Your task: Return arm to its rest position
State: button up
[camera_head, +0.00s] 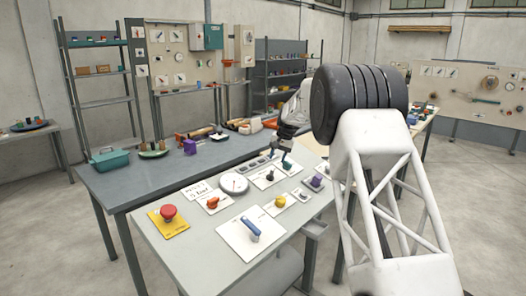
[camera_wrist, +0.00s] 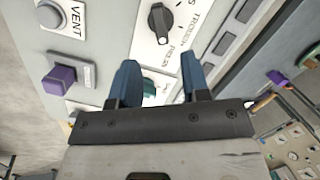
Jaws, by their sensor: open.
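My gripper (camera_wrist: 159,82) shows its two blue fingers spread apart in the wrist view, with nothing held between them. A teal part (camera_wrist: 148,88) on the panel shows behind and between the fingers; I cannot tell how far it is from them. In the head view my white arm with its black ringed joint stands on the right, and my grey hand (camera_head: 297,108) reaches over the far right part of the control table (camera_head: 185,262). The fingertips are hard to make out there.
The table holds a red button (camera_head: 168,211), a blue lever (camera_head: 251,229), an orange knob (camera_head: 213,202), a yellow knob (camera_head: 281,201) and a white dial (camera_head: 234,184). A black knob (camera_wrist: 160,22) and purple button (camera_wrist: 58,80) lie near my fingers. A cluttered bench (camera_head: 110,182) stands behind.

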jog(key=s+d+r+h, duration=0.1)
jog(key=s+r, duration=0.4)
jog(key=s, duration=0.8)
jog(key=s+d+r+n+t, duration=0.1)
jog(key=s+r, duration=0.4)
jog(key=s, duration=0.7)
jog(key=s+d+r+h, duration=0.15)
jog(key=s+r, duration=0.25)
jog(key=s, duration=0.9)
jog(key=s+d+f, duration=0.1)
jog(key=s+f, duration=0.2)
jog(key=s, duration=0.8)
jog(key=s+f+n, duration=0.1)
jog(key=s+f, duration=0.2)
jog(key=s, duration=0.9)
jog(key=s+d+f, duration=0.1)
jog(key=s+f, duration=0.2)
jog(key=s, duration=0.9)
jog(key=shift+s+d+f+n+t+h, duration=0.15)
jog(key=shift+s+d+n+t+h, duration=0.1)
jog(key=shift+d+n+t+h, duration=0.15)
